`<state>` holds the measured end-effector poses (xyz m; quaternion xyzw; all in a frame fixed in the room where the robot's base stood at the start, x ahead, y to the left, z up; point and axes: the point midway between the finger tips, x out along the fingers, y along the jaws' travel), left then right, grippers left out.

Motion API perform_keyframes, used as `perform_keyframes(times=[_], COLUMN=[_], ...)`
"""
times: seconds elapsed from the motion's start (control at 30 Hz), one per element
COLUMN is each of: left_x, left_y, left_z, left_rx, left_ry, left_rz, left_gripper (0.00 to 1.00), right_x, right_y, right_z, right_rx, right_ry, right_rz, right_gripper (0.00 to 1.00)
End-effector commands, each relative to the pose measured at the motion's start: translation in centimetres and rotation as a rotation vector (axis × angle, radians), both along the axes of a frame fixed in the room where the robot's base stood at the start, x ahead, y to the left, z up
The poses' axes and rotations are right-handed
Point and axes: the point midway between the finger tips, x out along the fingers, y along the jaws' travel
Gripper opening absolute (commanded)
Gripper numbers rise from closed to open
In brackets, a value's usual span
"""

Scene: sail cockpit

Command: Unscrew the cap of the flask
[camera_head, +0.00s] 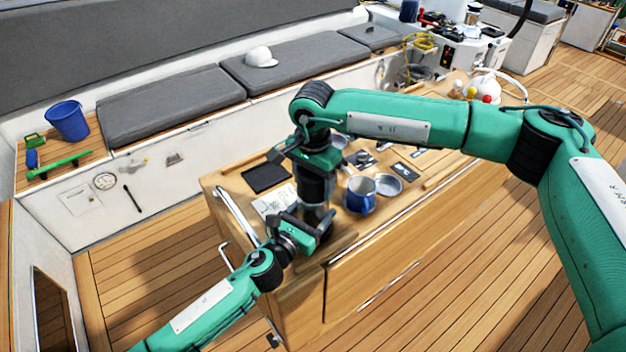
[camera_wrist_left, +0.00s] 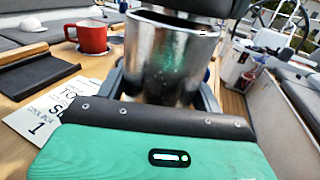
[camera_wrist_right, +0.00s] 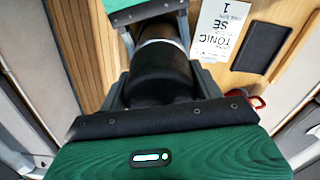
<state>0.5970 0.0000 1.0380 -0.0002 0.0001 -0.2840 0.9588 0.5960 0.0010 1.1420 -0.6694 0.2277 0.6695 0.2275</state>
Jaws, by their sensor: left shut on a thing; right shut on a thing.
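The flask (camera_head: 318,215) stands upright near the table's front left corner. Its shiny metal body (camera_wrist_left: 165,62) fills the left wrist view. My left gripper (camera_head: 308,230) is shut around this body from the front left, one finger on each side. The black cap (camera_wrist_right: 162,72) sits at the top of the flask. My right gripper (camera_head: 314,165) comes from above and is shut on the cap, with its fingers on either side in the right wrist view. The thread and the seam between cap and body cannot be made out.
A blue mug (camera_head: 359,196) and a metal dish (camera_head: 388,186) stand close right of the flask. A printed card (camera_head: 272,200) and a dark mat (camera_head: 265,178) lie left of it. A red mug (camera_wrist_left: 92,38) stands behind. A rail (camera_head: 236,214) runs along the table's left edge.

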Motion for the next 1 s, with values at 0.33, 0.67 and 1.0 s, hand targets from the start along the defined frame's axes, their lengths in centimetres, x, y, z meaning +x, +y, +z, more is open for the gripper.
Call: perform_keyframes(times=[0.33, 0.67, 1.0], left_x=[-0.04, -0.04, -0.05], left_y=[0.00, -0.01, -0.02], left_z=[-0.05, -0.05, -0.05], left_rx=[0.001, 0.001, 0.001], left_ry=[0.001, 0.001, 0.000], left_rz=[-0.001, -0.001, -0.001], left_gripper=[0.03, 0.03, 0.03], right_x=[0.07, 0.07, 0.08], right_y=[-0.07, -0.10, -0.12], right_z=[0.10, 0.13, 0.15], right_rx=[0.000, 0.000, -0.001], right_ry=[-0.002, -0.002, -0.001], right_rz=[0.551, 1.079, 1.593], right_gripper=[0.38, 0.38, 0.38])
